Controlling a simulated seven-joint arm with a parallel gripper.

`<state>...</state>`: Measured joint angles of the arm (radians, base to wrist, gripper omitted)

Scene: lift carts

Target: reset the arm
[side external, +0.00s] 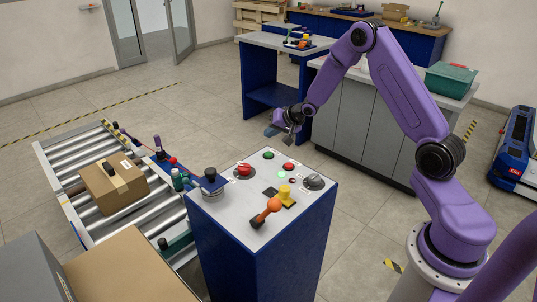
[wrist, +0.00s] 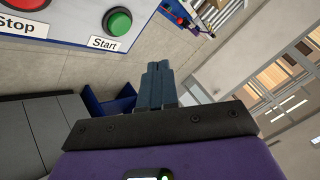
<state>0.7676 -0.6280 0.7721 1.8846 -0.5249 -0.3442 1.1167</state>
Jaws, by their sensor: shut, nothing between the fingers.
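My purple arm reaches over from the right in the side external view. My gripper (side external: 291,117) is in the air beyond the far edge of the blue control console (side external: 262,262). In the wrist view my gripper's fingers (wrist: 157,68) are together and empty. The console's top carries a green button (side external: 268,155), red buttons, black knobs and an orange-handled lever (side external: 266,212). In the wrist view a panel at the upper left shows a green button (wrist: 118,21) labelled "Start" and part of a "Stop" label. My gripper touches none of these.
A roller conveyor (side external: 85,155) with a cardboard box (side external: 113,186) stands left of the console. Behind are a blue workbench (side external: 258,75) and a grey cabinet (side external: 362,115) with a green bin (side external: 450,80). A blue cart (side external: 518,148) is at the right. Open floor lies between.

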